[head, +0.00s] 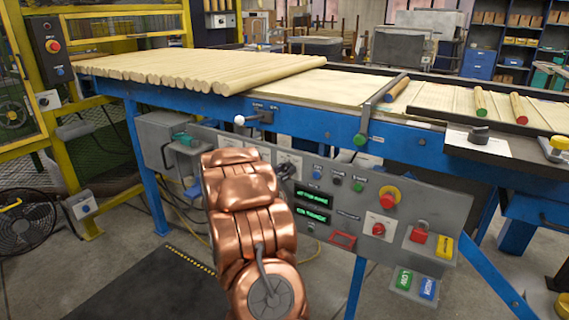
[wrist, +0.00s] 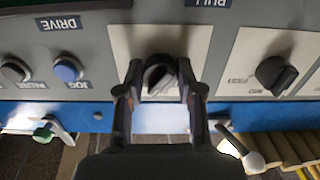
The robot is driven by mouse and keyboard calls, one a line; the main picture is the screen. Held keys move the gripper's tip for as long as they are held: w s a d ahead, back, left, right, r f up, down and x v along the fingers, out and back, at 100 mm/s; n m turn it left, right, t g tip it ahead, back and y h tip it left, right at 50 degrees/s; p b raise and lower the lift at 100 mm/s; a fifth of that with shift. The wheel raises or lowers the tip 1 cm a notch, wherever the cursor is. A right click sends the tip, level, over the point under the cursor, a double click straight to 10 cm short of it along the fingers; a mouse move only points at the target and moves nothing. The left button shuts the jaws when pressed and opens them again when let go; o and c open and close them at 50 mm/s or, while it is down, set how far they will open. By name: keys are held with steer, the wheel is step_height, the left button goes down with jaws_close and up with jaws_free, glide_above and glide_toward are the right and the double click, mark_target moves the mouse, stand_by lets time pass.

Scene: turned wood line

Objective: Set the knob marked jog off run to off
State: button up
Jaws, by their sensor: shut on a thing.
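A dark rotary knob (wrist: 160,74) on a pale plate sits in the middle of the wrist view, which shows the panel upside down. My gripper (wrist: 159,92) has one finger on each side of it and is shut on it. The marks around this knob are hidden or too small to read, so I cannot tell its setting. In the head view my gripper (head: 285,171) is at the grey control panel (head: 345,212), and my copper-coloured arm covers part of the panel's left side.
A second dark knob (wrist: 277,75) on its own plate is beside the held one. A blue button (wrist: 67,70) marked jog is on the other side. A white-ball lever (head: 240,120) stands above the panel.

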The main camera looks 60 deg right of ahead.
steer(key=n+p, duration=0.1)
steer(key=p, duration=0.2)
steer(key=n+p, duration=0.2)
steer(key=p, duration=0.1)
steer(key=n+p, duration=0.1)
steer(key=p, duration=0.3)
steer(key=shift+r+n, duration=0.3)
steer(key=n+p, duration=0.1)
steer(key=p, duration=0.2)
steer(key=shift+s+f+n, duration=0.1)
steer(key=shift+f+n, duration=0.05)
steer(key=shift+n, duration=0.25)
steer(key=shift+f+n+p, duration=0.15)
steer(key=shift+n+p, duration=0.25)
steer(key=o, duration=1.1)
steer(key=shift+o, duration=0.2)
steer(key=shift+a, duration=0.1)
steer(key=a, duration=1.1)
steer(key=shift+s+a, duration=0.25)
steer(key=shift+a, duration=0.1)
